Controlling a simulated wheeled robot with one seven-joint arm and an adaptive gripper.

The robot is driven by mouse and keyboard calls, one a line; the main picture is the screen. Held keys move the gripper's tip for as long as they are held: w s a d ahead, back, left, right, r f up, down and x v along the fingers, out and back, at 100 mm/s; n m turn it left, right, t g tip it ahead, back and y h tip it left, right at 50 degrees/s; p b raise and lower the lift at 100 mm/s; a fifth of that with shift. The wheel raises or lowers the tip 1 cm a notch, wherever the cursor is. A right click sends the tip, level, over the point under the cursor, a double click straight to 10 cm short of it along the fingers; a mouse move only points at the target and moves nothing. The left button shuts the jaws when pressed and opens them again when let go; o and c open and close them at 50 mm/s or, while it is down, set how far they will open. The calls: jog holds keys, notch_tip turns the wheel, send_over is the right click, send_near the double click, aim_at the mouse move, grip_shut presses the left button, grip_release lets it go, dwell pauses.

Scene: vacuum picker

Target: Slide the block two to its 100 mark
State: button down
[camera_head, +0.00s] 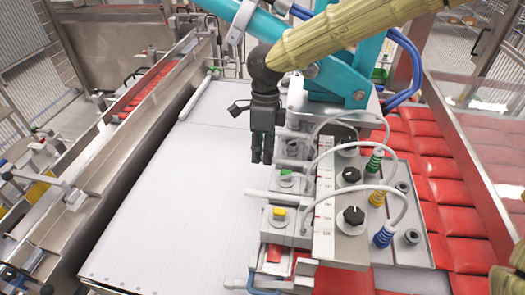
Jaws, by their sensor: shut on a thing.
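My gripper (262,158) is black and points down, left of a row of pale sliding blocks. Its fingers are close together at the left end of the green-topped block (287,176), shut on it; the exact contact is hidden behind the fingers. A yellow-topped block (278,213) sits nearer the camera. Another block (294,148) sits behind, partly covered by the gripper. A white scale strip (323,212) with red marks runs along the right of the blocks. Its figures are too small to read, so I cannot tell which mark is 100.
Black knobs (353,216) stand right of the scale, with pale hoses looping over from coloured fittings (384,236). A white conveyor surface (165,190) lies clear to the left. Red packs (420,150) fill the right side. A teal arm structure (330,75) stands close behind.

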jog(key=shift+w+d+r+p, duration=0.1)
jog(key=shift+w+d+p, duration=0.05)
jog(key=shift+w+p, duration=0.45)
jog(key=shift+w+d+r+p, duration=0.15)
jog(key=shift+w+p, duration=0.2)
jog(key=shift+w, duration=0.45)
jog(key=shift+f, duration=0.1)
jog(key=c, duration=1.4)
grip_release()
jog(key=shift+w+f, duration=0.1)
jog(key=shift+w, duration=0.05)
jog(key=r, duration=0.4)
jog(key=w+r, duration=0.1)
jog(key=r, duration=0.3)
jog(key=w+r, duration=0.1)
jog(key=r, duration=0.2)
jog(key=shift+w+d+r, duration=0.15)
jog(key=shift+d+r, duration=0.1)
jog(key=shift+r, duration=0.15)
jog(key=shift+f, duration=0.1)
